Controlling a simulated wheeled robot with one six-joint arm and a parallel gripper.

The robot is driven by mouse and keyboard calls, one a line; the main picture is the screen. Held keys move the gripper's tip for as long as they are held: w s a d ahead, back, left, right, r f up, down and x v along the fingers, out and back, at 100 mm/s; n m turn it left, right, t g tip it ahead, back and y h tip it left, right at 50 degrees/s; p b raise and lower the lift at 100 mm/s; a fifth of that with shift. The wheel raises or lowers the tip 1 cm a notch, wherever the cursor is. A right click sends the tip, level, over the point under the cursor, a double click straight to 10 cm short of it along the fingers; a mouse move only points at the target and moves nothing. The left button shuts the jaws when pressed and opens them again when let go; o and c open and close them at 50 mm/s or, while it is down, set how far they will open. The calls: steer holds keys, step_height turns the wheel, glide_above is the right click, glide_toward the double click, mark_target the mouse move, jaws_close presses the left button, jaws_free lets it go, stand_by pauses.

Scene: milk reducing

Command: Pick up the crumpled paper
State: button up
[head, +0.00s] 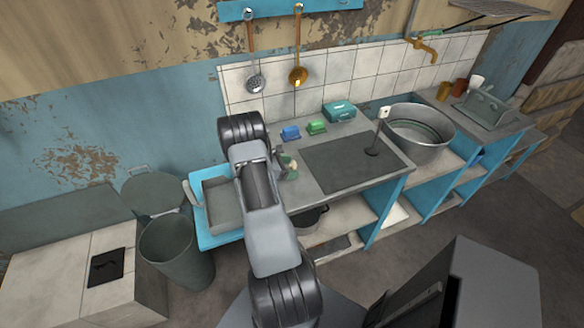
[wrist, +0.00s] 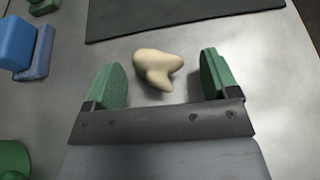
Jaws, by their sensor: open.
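A small cream-coloured lump, the crumpled paper (wrist: 152,66), lies on the grey worktop in the wrist view. My gripper (wrist: 163,82) is open, with one green finger pad to the left of the lump and one to the right. There is a gap on each side, so neither pad touches it. The lump sits between the pads, towards their tips. In the head view my arm covers most of this spot, and my gripper (head: 287,166) shows only partly beside the arm.
A dark mat (head: 350,163) lies beyond the lump. A blue block (head: 290,133), a green block (head: 316,128) and a teal box (head: 340,111) stand towards the wall. A large metal pot (head: 418,132) is farther right. A grey tray (head: 221,203) is left of my arm.

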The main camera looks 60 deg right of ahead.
mark_target(289, 165)
steer(key=c, duration=1)
steer(key=shift+r, duration=0.45)
step_height(289, 165, up, 2)
steer(key=shift+r+b, duration=0.25)
steer(key=shift+b, duration=0.3)
steer(key=s+a+r, duration=0.1)
steer(key=a+r, duration=0.2)
steer(key=a, duration=0.1)
steer(key=s+a+r, duration=0.2)
steer(key=a+r, duration=0.1)
steer(key=a, duration=0.1)
steer(key=s+a+r+b, duration=0.1)
steer(key=s+a+r, duration=0.1)
steer(key=a, duration=0.3)
steer(key=shift+s+r, duration=0.25)
steer(key=shift+r, duration=0.6)
steer(key=shift+w, duration=0.1)
